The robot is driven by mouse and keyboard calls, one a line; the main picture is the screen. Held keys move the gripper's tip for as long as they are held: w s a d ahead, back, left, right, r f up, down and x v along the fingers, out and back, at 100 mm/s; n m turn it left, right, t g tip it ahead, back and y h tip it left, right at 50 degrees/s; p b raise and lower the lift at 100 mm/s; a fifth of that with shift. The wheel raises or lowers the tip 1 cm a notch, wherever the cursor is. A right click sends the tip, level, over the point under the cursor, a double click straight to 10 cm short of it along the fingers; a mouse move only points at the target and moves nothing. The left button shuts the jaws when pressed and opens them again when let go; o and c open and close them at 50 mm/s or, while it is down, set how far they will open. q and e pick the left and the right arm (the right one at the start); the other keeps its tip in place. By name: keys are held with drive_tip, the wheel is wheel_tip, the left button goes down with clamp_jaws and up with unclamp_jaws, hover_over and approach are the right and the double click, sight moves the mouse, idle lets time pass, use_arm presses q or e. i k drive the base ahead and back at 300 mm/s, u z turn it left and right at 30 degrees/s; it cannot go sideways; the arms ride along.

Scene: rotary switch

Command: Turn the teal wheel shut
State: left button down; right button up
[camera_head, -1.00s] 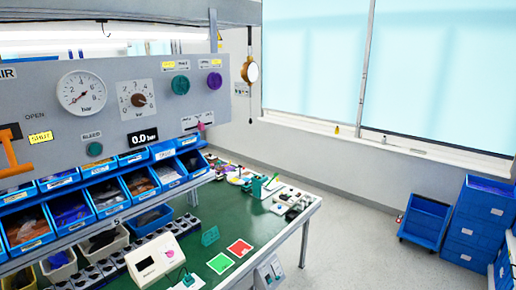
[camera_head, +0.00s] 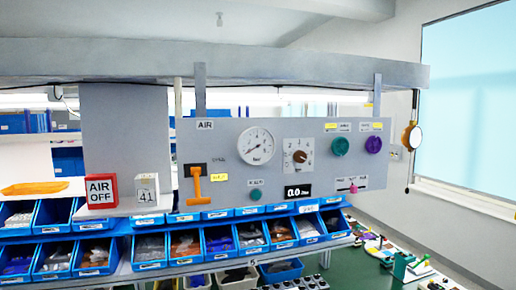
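The teal wheel (camera_head: 340,146) is a round knob on the right part of the grey control panel (camera_head: 225,150), upright and facing me. A purple wheel (camera_head: 374,144) sits just to its right. Small labels, white and yellow, are fixed above both wheels; their text is too small to read. A smaller teal button (camera_head: 256,195) is lower on the panel. Neither of my grippers shows in the view, and nothing touches the teal wheel.
The panel also bears a round gauge (camera_head: 256,146), a brown dial (camera_head: 299,156), an orange lever (camera_head: 197,185) and a black display (camera_head: 298,191). Blue bins (camera_head: 185,246) line the shelf below. Green bench top (camera_head: 345,268) is lower right.

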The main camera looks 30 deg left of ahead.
sight(340, 145)
drive_tip(key=z, duration=0.05)
drive_tip(key=k, duration=0.5)
drive_tip(key=u, duration=0.45)
drive_tip(key=i, duration=1.4)
drive_tip(key=z, duration=0.5)
